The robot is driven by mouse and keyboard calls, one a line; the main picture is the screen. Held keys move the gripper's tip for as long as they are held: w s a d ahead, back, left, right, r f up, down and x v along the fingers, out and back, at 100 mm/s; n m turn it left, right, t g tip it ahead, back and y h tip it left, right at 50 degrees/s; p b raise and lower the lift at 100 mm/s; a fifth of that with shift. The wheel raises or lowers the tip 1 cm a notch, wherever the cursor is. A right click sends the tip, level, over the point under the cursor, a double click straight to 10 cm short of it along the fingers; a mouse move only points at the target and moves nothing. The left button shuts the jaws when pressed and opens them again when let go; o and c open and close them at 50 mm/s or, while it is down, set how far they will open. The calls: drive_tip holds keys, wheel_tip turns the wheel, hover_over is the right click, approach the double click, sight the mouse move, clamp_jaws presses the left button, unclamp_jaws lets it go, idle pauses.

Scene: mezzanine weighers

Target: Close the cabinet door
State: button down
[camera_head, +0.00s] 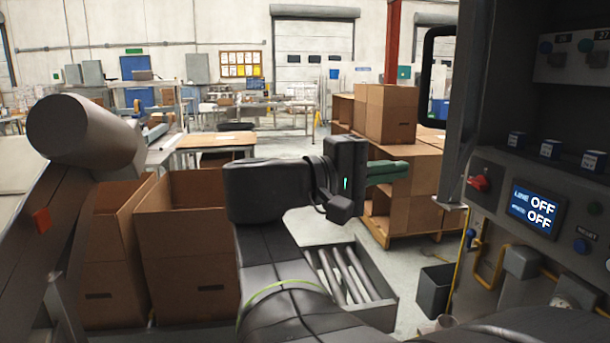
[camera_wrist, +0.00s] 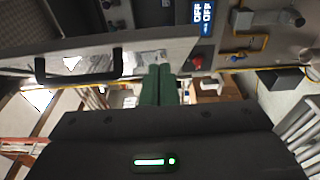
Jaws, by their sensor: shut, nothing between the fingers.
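The cabinet (camera_head: 500,190) is on the right in the head view, with a blue display reading OFF. Its grey door (camera_head: 458,100) stands open and shows nearly edge-on, with a black loop handle (camera_head: 426,85) on its left side. In the wrist view the door (camera_wrist: 150,50) stretches across the upper left with its handle (camera_wrist: 80,66). My gripper (camera_head: 405,169), with green fingers, is shut and empty, left of the door and below its handle. In the wrist view my fingertips (camera_wrist: 158,70) overlap the door's lower edge; I cannot tell if they touch.
Cardboard boxes (camera_head: 185,245) stand at the left, and more boxes (camera_head: 390,115) are stacked on a pallet behind my gripper. A roller conveyor (camera_head: 345,275) and a dark bin (camera_head: 434,290) are below. A yellow pipe (camera_head: 458,260) runs beside the cabinet. Open floor lies beyond.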

drive_tip(key=v, duration=0.7)
drive_tip(key=shift+s+a, duration=0.15)
drive_tip(key=shift+a, duration=0.2)
drive_tip(key=shift+d, duration=0.15)
drive_tip(key=x, duration=1.2)
idle(0.5)
idle(0.4)
